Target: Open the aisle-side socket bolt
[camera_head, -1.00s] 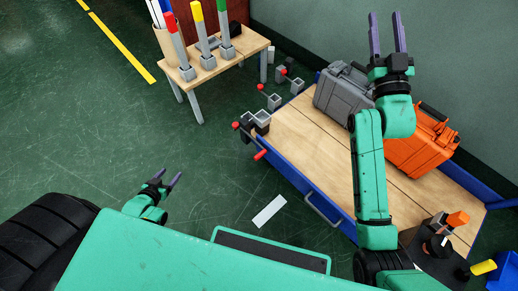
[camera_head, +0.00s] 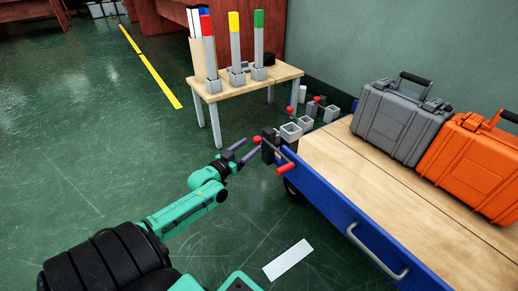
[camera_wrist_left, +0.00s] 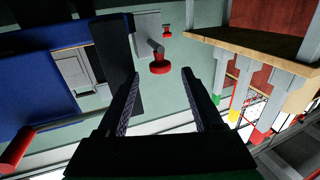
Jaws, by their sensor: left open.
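A red-knobbed bolt (camera_head: 257,140) sticks out there on the aisle side. My left gripper (camera_head: 247,149) is open and empty, its purple fingers pointing at this corner, close to the knob. In the left wrist view the red knob (camera_wrist_left: 160,67), on a short grey stem, shows just past and between the open fingertips (camera_wrist_left: 162,78). No contact is visible. A second red knob (camera_head: 290,110) belongs to the farther socket. My right gripper is out of view.
A red grip (camera_head: 284,169) sits by the cart's blue side (camera_head: 330,205). A small table (camera_head: 250,83) with colour-topped posts stands behind. Floor left of the arm is clear.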

